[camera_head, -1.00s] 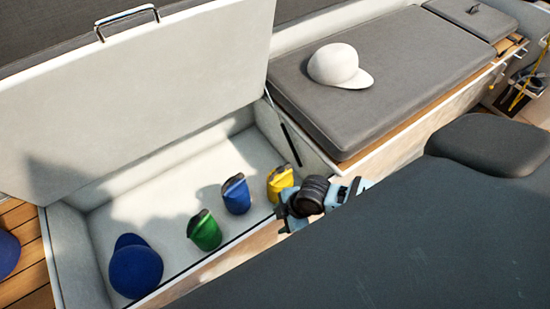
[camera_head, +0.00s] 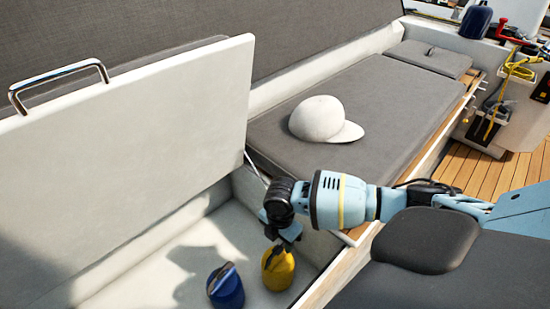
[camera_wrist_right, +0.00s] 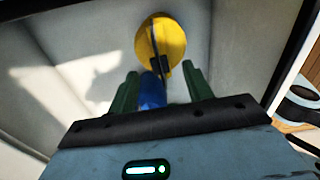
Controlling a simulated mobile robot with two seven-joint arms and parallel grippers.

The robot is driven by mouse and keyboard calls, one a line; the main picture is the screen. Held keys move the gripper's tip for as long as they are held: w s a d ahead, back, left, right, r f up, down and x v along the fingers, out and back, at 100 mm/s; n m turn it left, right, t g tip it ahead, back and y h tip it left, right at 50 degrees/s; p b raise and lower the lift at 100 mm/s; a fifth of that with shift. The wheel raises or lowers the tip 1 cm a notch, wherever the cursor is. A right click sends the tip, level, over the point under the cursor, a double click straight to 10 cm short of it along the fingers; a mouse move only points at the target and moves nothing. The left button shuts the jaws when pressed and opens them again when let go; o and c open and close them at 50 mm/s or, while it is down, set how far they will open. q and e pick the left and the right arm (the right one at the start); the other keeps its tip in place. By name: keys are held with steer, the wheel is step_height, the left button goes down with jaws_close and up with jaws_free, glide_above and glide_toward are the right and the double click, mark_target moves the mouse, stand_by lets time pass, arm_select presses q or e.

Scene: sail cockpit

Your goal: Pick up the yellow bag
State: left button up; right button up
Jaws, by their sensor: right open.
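The yellow bag (camera_head: 278,270) stands upright in the open locker, near its right end, with a dark strap or clip on top. My right gripper (camera_head: 285,238) is just above it, pointing down into the locker. In the right wrist view the yellow bag (camera_wrist_right: 160,42) lies beyond the fingertips of my right gripper (camera_wrist_right: 158,78). The green fingers are apart, with nothing clearly held. A blue bag (camera_head: 226,287) stands left of the yellow one. Blue also shows between the fingers in the wrist view (camera_wrist_right: 152,90). My left gripper is not in view.
The raised white locker lid (camera_head: 130,170) stands behind and left of the bags. The locker's front wall (camera_head: 335,280) runs close on the right. A white cap (camera_head: 322,120) lies on the grey cushion (camera_head: 385,95).

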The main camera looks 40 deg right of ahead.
mark_target(278, 250)
steer(key=shift+f, duration=0.95)
steer(key=shift+a+f+b, duration=0.1)
steer(key=shift+f+b, duration=0.25)
steer(key=shift+f, duration=0.1)
steer(key=f, duration=0.2)
steer(key=f+b, duration=0.1)
steer(key=f, duration=0.1)
steer(key=shift+a+f+b, duration=0.2)
steer(key=shift+f+b, duration=0.1)
steer(key=shift+f, duration=0.1)
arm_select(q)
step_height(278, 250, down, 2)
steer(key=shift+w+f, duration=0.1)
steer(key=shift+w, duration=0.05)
arm_select(e)
steer(key=c, duration=0.5)
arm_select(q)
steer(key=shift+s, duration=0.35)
arm_select(e)
jaws_close()
